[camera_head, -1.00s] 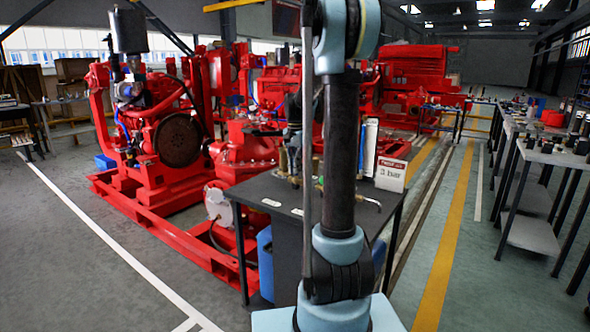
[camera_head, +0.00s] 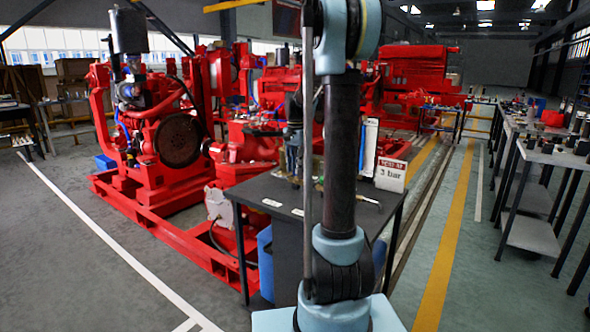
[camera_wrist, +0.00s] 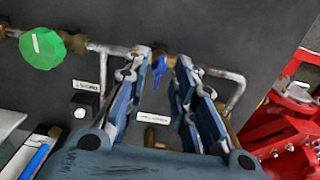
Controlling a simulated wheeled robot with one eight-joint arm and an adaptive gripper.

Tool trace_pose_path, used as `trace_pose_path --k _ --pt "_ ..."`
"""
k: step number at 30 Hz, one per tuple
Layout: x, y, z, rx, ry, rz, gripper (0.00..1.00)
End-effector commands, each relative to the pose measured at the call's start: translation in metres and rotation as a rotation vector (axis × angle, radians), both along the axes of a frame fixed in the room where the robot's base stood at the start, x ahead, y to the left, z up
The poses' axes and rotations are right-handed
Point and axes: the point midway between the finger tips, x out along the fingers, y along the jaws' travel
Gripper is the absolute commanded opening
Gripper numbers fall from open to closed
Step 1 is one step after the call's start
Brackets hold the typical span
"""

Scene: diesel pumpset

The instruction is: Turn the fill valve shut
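In the wrist view a small blue valve handle (camera_wrist: 160,69) sits on metal pipework above a dark panel or bench top. My gripper (camera_wrist: 165,62) is open, with one finger on each side of the blue handle. I cannot tell whether either finger touches it. A round green knob (camera_wrist: 42,47) with a white bar mark is on the same pipe run to the left. A white label (camera_wrist: 153,116) lies below the blue handle; its text is too small to read, so I cannot confirm which valve this is. In the head view my arm hides most of the valve area.
The dark bench (camera_head: 262,190) carries the pipework and a white "3 bar" sign (camera_head: 391,174). A red pumpset (camera_head: 165,140) stands behind it to the left. Metal tables (camera_head: 540,155) line the right. Bent pipe (camera_wrist: 237,90) runs close beside my right finger.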

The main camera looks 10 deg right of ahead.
Motion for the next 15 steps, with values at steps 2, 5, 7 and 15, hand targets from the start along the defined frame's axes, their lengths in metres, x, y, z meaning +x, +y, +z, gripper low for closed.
trace_pose_path --k 2,5,7,15 --pt "0.0 0.0 0.008 0.0 0.0 0.0 0.25" --pt "0.0 0.0 0.023 0.0 0.0 0.0 0.25" --pt "0.0 0.0 0.036 0.0 0.0 0.0 0.25" --pt "0.001 0.0 0.084 0.0 0.0 0.0 0.25"
